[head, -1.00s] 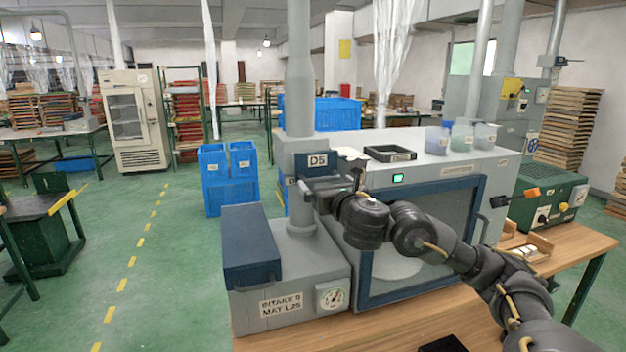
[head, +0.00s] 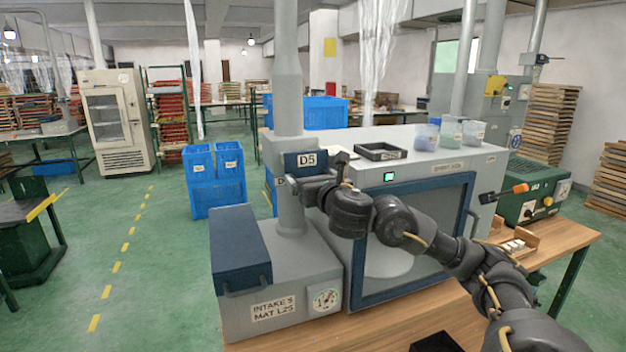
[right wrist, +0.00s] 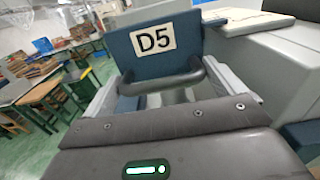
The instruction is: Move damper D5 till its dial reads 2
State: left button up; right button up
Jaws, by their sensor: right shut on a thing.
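The damper D5 (head: 305,160) is a dark blue plate with a white D5 label, on the grey duct above the intake box. It fills the upper middle of the right wrist view (right wrist: 155,50), with a grey bar handle below the label. My right gripper (head: 312,186) is shut on the damper's handle; its fingers lie on both sides of the bar. My left gripper is not in view.
A booth with a blue-framed window (head: 415,240) stands right of the duct, behind my right arm. A black tray (head: 381,152) and several cups (head: 450,132) stand on top of it. Blue crates (head: 214,180) stand on the floor behind left. The wooden table's front edge is below.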

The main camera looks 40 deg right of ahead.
jog(key=b+x, duration=0.2)
jog(key=x, duration=0.1)
jog(key=shift+w+f, duration=0.1)
jog(key=shift+w, duration=0.05)
jog(key=shift+d, duration=0.1)
jog(key=o, duration=1)
jog(key=p+v, duration=0.4)
jog(key=v, duration=0.6)
jog(key=shift+s+p, duration=0.3)
jog(key=shift+s, duration=0.05)
